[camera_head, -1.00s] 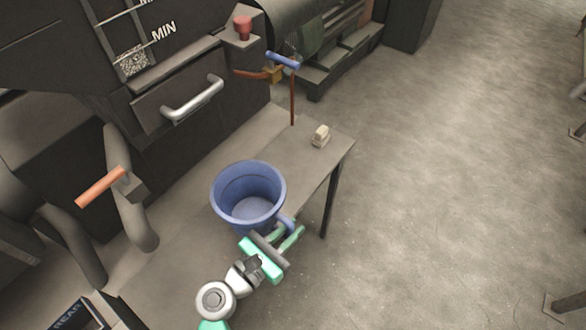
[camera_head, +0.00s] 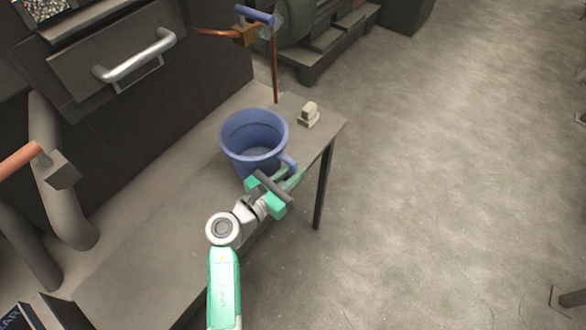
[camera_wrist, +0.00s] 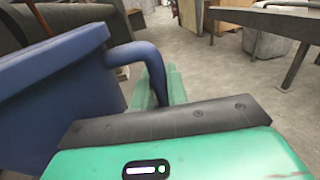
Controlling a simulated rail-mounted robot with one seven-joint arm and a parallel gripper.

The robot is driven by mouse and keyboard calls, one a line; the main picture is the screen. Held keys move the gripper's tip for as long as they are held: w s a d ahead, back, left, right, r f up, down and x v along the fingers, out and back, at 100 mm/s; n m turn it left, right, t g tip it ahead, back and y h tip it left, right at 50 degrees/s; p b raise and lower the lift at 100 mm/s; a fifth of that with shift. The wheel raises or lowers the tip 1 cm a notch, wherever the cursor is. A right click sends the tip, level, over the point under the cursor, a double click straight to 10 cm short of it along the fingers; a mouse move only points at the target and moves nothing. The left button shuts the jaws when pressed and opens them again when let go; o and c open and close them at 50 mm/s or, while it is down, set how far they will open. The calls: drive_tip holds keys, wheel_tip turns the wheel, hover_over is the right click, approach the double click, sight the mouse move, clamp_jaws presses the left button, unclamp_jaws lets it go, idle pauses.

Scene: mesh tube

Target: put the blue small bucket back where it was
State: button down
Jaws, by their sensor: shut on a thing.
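The blue small bucket (camera_head: 240,147) is upright and looks empty, over the grey table near its far end in the head view. I cannot tell whether its base touches the table. My gripper (camera_head: 287,178) is at the bucket's near right side, shut on its handle (camera_head: 289,163). In the wrist view the bucket (camera_wrist: 62,85) fills the left side. Its curved handle (camera_wrist: 150,62) runs down between the green fingers of my gripper (camera_wrist: 165,88).
The grey table (camera_head: 150,225) has bare room left of the bucket. A small beige block (camera_head: 309,115) lies near its far right corner. A copper pipe with a blue-handled valve (camera_head: 256,16) stands behind. A dark machine with a metal handle (camera_head: 137,58) borders the left side.

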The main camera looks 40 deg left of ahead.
drive_tip(key=w+f+b, duration=0.1)
drive_tip(key=w+a+f+b, duration=0.1)
drive_tip(key=w+f, duration=0.1)
drive_tip(key=w+a+f+b, duration=0.1)
drive_tip(key=shift+w+f, duration=0.15)
drive_tip(key=shift+w, duration=0.15)
drive_tip(key=c, duration=1.4)
unclamp_jaws()
drive_tip(key=shift+s+r, duration=0.15)
drive_tip(key=shift+r, duration=0.1)
drive_tip(key=s+p, duration=0.1)
drive_tip(key=s, duration=0.3)
drive_tip(key=s+a+p, duration=0.1)
drive_tip(key=s, duration=0.2)
drive_tip(key=s+p, duration=0.1)
drive_tip(key=s, duration=0.3)
drive_tip(key=shift+s+a+f, duration=0.1)
drive_tip(key=shift+s+a, duration=0.15)
drive_tip(key=shift+s, duration=0.1)
